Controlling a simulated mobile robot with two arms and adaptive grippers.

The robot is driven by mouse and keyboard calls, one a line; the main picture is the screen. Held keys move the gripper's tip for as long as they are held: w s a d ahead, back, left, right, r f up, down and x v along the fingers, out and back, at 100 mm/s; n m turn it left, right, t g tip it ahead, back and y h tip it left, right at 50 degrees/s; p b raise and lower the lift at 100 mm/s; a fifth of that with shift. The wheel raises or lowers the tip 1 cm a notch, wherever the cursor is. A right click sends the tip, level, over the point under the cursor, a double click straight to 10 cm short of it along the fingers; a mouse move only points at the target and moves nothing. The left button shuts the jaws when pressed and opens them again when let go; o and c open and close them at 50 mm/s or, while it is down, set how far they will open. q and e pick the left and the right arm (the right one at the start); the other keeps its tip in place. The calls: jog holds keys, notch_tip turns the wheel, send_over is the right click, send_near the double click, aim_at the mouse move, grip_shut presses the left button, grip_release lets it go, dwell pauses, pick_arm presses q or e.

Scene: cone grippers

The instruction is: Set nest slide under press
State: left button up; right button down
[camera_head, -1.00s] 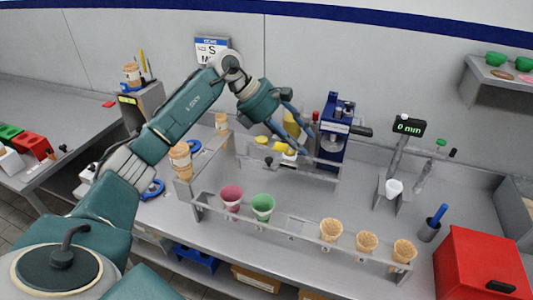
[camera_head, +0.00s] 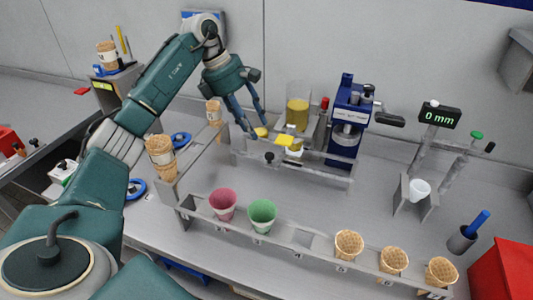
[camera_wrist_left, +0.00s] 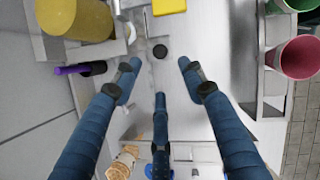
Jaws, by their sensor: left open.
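The blue press (camera_head: 350,125) with a black handle stands at the back of the bench, right of a metal rail (camera_head: 300,170). A yellow block (camera_head: 283,141) and a black knob (camera_head: 269,158) sit at the rail, left of the press; I take them for parts of the nest slide. My left gripper (camera_head: 256,130) is open and empty, pointing down just left of the yellow block. In the left wrist view the black knob (camera_wrist_left: 160,51) shows just beyond and between the spread fingertips (camera_wrist_left: 158,68), apparently untouched. My right gripper is not in view.
A front rack holds a pink cup (camera_head: 222,204), a green cup (camera_head: 262,214) and waffle cones (camera_head: 349,245). A yellow container (camera_head: 298,112) stands behind the rail. A gauge reading 0 mm (camera_head: 438,115) and a red box (camera_head: 503,272) are at right.

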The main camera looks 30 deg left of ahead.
aim_at(269, 154)
pick_arm(q)
jog(key=p+x, duration=0.2)
jog(key=x, duration=0.8)
jog(key=shift+w+d+f+p, duration=0.1)
jog(key=shift+d+f+p, duration=0.05)
jog(key=shift+f+p, duration=0.2)
grip_shut()
